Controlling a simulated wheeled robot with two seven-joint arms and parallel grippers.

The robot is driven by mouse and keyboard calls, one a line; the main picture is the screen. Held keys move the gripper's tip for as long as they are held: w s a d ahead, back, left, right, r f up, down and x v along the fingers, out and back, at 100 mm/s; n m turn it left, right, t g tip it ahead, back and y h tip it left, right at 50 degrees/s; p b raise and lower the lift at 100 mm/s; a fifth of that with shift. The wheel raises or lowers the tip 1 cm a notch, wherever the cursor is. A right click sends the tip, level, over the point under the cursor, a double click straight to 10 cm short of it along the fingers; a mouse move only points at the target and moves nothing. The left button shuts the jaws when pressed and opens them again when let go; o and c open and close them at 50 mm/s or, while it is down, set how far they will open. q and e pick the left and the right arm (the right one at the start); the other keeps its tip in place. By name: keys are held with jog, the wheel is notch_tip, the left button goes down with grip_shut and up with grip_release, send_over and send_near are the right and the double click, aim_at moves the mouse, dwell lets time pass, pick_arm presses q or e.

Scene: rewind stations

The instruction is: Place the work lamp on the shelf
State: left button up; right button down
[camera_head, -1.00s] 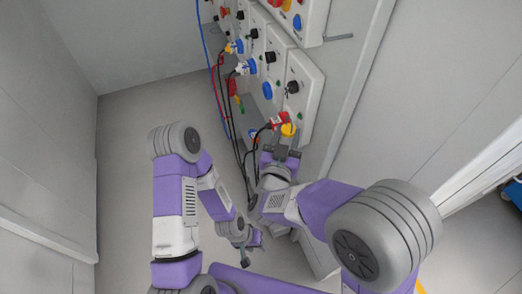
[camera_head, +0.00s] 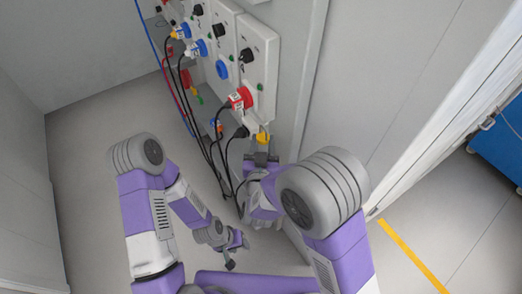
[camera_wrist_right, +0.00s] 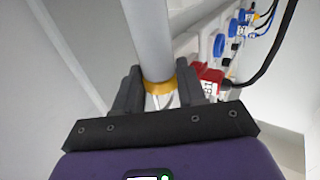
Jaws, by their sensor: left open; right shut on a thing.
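The work lamp appears to be the pale grey-white tube (camera_wrist_right: 150,35) with a yellow collar in the right wrist view. My right gripper (camera_wrist_right: 160,95) is shut on it around the collar. In the head view only a small yellow part (camera_head: 262,138) shows at the tips of my right gripper (camera_head: 262,157), just below the wall sockets. My left gripper (camera_head: 238,252) is open and empty, low over the floor. I cannot tell for sure which surface is the shelf.
A wall panel (camera_head: 260,45) holds several sockets and knobs. A red plug (camera_head: 241,97) sits close above my right gripper, and black cables (camera_head: 205,150) hang beside it. A blue cabinet (camera_head: 500,140) stands far right. Open floor lies left and right, with a yellow line (camera_head: 412,252).

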aim_at(263, 150)
notch_tip(263, 150, down, 3)
jog(key=shift+f+b, duration=0.1)
jog(key=shift+b, duration=0.5)
jog(key=c, duration=0.7)
grip_release()
jog(key=shift+f, duration=0.1)
jog(key=shift+o, duration=0.2)
